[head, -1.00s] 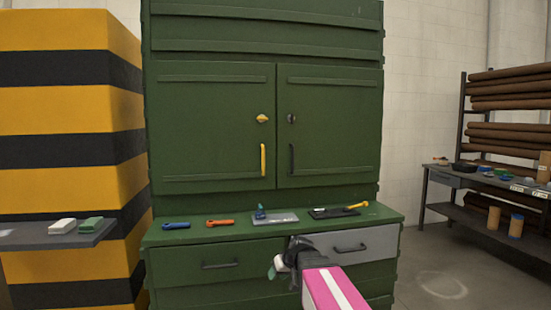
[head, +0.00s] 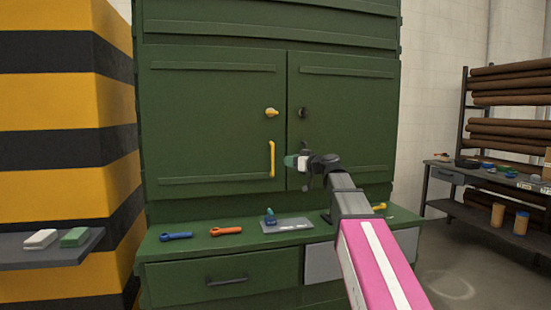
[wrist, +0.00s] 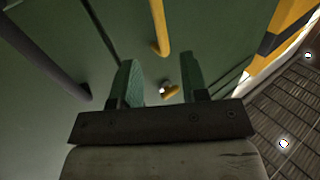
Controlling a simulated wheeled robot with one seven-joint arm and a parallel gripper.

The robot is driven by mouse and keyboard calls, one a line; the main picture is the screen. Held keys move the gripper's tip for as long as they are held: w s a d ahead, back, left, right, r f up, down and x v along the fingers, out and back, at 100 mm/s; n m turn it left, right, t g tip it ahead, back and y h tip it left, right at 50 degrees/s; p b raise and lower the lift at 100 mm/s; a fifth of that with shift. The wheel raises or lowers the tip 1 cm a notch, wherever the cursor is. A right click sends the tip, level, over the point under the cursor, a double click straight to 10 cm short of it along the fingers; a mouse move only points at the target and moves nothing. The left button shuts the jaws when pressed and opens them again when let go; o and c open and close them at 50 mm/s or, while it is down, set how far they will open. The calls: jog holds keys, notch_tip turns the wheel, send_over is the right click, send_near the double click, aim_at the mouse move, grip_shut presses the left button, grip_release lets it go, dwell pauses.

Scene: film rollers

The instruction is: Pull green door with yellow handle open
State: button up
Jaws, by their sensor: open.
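The green left cabinet door (head: 205,120) is closed and has a yellow vertical handle (head: 271,159) near its right edge and a yellow knob (head: 271,112) above it. My gripper (head: 290,161) is just right of the handle, in front of the right door, apart from the handle. In the wrist view my gripper (wrist: 160,80) shows two green-padded fingers spread apart with nothing between them. The yellow handle (wrist: 158,25) lies beyond the fingertips, and the yellow knob (wrist: 170,91) shows in the gap between the fingers.
The green right door (head: 350,115) is closed, with a black knob (head: 303,112); its dark handle (wrist: 50,50) shows in the wrist view. The counter below holds a blue tool (head: 176,236), an orange tool (head: 226,230) and a grey plate (head: 288,226). A striped pillar (head: 65,100) stands left.

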send_over(273, 172)
jog(key=shift+w, duration=0.4)
grip_shut()
